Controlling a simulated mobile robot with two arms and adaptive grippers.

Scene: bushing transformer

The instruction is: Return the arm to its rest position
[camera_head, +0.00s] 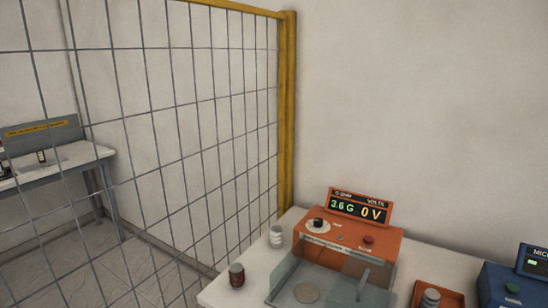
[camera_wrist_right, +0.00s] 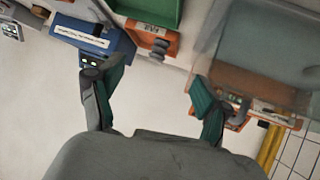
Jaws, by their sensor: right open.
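My right gripper (camera_wrist_right: 148,88) shows in the right wrist view with its two green-padded fingers spread apart and nothing between them. Neither gripper shows in the head view, and my left gripper is in no view. In the head view an orange tester (camera_head: 345,240) stands on the white table, its display reading 3.6 G and 0 V. A clear box (camera_head: 283,285) with a round plate (camera_head: 307,293) inside is at its front. A white bushing (camera_head: 276,236) and a dark red-brown bushing (camera_head: 237,276) stand upright left of the tester.
An orange tray (camera_head: 453,299) holding a grey ribbed bushing (camera_head: 430,298) and a blue device (camera_head: 497,288) are at the right. A green bin (camera_wrist_right: 155,10) shows in the wrist view. A mesh fence with a yellow post (camera_head: 287,110) stands behind the table's left end.

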